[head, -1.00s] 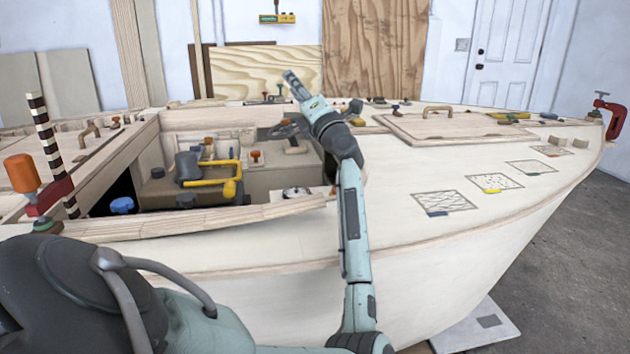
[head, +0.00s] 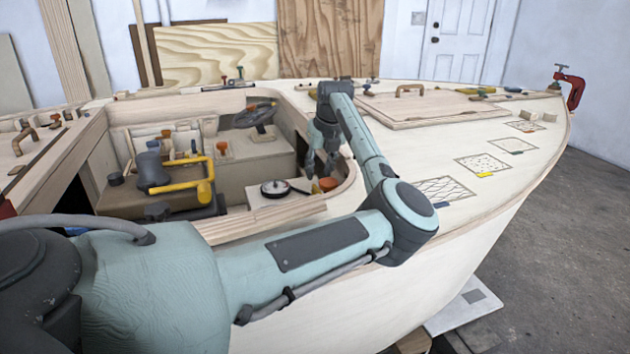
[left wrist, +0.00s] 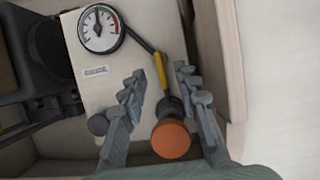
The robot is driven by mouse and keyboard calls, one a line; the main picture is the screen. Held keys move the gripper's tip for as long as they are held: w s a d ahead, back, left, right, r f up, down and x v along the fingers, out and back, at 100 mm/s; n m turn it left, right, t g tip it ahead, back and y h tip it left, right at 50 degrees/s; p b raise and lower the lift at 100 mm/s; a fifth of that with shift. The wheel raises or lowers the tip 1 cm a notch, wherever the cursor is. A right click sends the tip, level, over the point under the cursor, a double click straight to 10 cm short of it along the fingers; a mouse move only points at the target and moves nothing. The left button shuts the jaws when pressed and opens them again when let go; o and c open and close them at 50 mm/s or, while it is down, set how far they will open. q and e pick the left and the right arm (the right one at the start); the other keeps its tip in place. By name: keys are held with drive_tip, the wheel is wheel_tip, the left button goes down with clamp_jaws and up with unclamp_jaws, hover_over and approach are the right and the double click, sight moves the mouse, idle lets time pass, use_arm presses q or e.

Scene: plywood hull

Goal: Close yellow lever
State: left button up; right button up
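In the left wrist view a short yellow lever grip (left wrist: 161,70) lies between my left gripper's (left wrist: 158,82) fingers, joined to a dark rod leading to the round gauge (left wrist: 101,28). The fingers are apart and I see no contact with the lever. An orange knob (left wrist: 171,139) sits just below the lever, also between the fingers. In the head view my left gripper (head: 319,170) points down into the cockpit, right of the gauge (head: 275,188) and near the orange knob (head: 328,184). The yellow grip is hard to make out there. My right gripper is not in view.
A grey device with a yellow bent bar (head: 190,184) stands left of the gauge. A grey knob (left wrist: 97,124) is beside the left finger.

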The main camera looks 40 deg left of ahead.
sight(315, 185)
use_arm(q)
drive_tip(key=x, duration=0.5)
drive_tip(key=shift+a+f, duration=0.25)
clamp_jaws()
